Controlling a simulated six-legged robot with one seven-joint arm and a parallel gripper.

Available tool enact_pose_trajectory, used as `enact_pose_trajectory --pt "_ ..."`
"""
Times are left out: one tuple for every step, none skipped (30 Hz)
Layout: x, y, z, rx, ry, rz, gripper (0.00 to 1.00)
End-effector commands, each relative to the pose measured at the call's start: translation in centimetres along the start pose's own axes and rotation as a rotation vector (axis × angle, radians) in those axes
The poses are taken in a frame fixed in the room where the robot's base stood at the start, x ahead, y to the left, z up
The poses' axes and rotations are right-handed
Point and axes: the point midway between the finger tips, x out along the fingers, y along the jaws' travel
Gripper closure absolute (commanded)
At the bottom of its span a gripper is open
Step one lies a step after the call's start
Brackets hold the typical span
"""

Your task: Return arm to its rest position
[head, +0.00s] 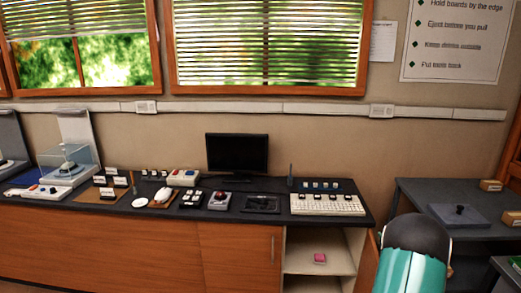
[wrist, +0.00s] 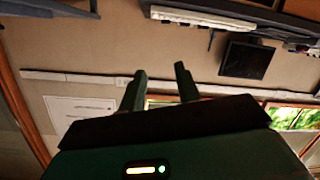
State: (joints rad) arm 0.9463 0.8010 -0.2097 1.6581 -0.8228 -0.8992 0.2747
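My arm (head: 412,262), teal with a black joint cover, shows at the lower right of the head view, in front of the grey table. My gripper (wrist: 160,80) shows in the wrist view with its two dark fingers apart and nothing between them. It is in the air, with the wall behind it. The wrist picture is upside down. My gripper is not visible in the head view.
A dark counter (head: 100,207) holds a monitor (head: 237,153), a white keyboard (head: 327,204) and several small devices. Below it, an open shelf holds a pink box (head: 320,258). A grey table (head: 425,190) with small boxes stands at the right.

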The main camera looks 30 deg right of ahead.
Motion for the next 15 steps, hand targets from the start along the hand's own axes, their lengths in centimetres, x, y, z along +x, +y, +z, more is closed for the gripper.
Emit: enact_pose_trajectory --pt "0.1 -1.1 -3.3 -0.004 -0.008 0.012 0.67" --pt "0.1 -1.8 -4.8 -0.003 -0.018 0.02 0.67" --pt "0.0 -2.7 -6.7 0.001 -0.035 0.031 0.67" --pt "-0.1 -3.4 -8.2 0.002 -0.046 0.037 0.67" --pt "-0.4 -4.2 -9.5 0.004 -0.058 0.042 0.67" --pt "-0.8 -5.2 -11.3 0.01 -0.074 0.05 0.67" --pt "-1.2 -6.1 -12.6 0.014 -0.086 0.053 0.67" --pt "-1.6 -7.0 -13.9 0.019 -0.098 0.055 0.67" --pt "-2.3 -8.3 -15.4 0.025 -0.116 0.056 0.67" --pt "-2.8 -9.2 -16.6 0.03 -0.129 0.056 0.67" --pt "-3.5 -10.2 -17.6 0.036 -0.143 0.055 0.67" --pt "-4.4 -11.5 -19.1 0.044 -0.161 0.051 0.67" --pt "-5.2 -12.5 -20.0 0.05 -0.175 0.048 0.67" --pt "-6.0 -13.5 -20.9 0.056 -0.19 0.043 0.67" --pt "-7.1 -15.0 -22.1 0.062 -0.21 0.034 0.67"
